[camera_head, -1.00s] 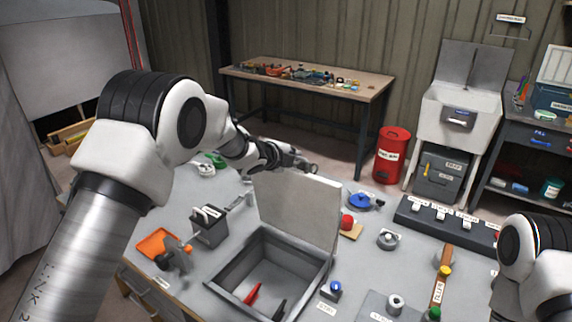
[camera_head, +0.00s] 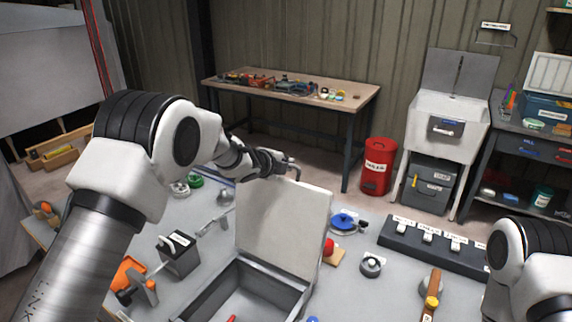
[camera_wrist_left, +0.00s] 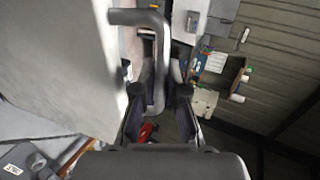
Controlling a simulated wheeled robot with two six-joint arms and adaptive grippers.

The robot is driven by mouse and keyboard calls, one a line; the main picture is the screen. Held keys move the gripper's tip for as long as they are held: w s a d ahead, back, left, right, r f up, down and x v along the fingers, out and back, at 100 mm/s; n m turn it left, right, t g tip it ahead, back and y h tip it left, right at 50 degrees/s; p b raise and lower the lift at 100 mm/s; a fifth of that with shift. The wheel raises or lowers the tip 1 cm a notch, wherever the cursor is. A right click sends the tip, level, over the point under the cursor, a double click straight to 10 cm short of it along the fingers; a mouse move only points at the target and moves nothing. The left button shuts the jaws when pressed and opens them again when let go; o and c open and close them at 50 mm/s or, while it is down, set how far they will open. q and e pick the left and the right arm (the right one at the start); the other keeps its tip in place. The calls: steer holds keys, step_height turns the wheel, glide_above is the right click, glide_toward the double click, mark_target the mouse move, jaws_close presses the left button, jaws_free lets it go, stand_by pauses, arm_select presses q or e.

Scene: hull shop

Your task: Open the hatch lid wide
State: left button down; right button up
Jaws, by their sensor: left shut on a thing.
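The hatch lid (camera_head: 283,225) is a pale flat panel standing steeply raised at the far side of the grey open-topped box (camera_head: 212,295). My left gripper (camera_head: 289,168) is at the lid's top edge in the head view. In the left wrist view, the pale lid (camera_wrist_left: 55,65) fills the left side, and a grey bent bar handle (camera_wrist_left: 158,50) runs down between the fingers of my left gripper (camera_wrist_left: 160,98). The fingers are shut on that handle. Only part of my right arm shows at the lower right; its gripper is out of view.
A black holder (camera_head: 180,258) and an orange tool (camera_head: 128,275) stand left of the box. A blue round valve (camera_head: 343,222), a red knob (camera_head: 328,247) and a switch strip (camera_head: 425,240) lie to the right. A workbench (camera_head: 350,97) and red bin (camera_head: 378,165) stand beyond.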

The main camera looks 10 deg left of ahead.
arm_select(q)
steer(key=c, duration=1.2)
jaws_free()
steer(key=v, duration=1.2)
steer(key=shift+f, duration=0.1)
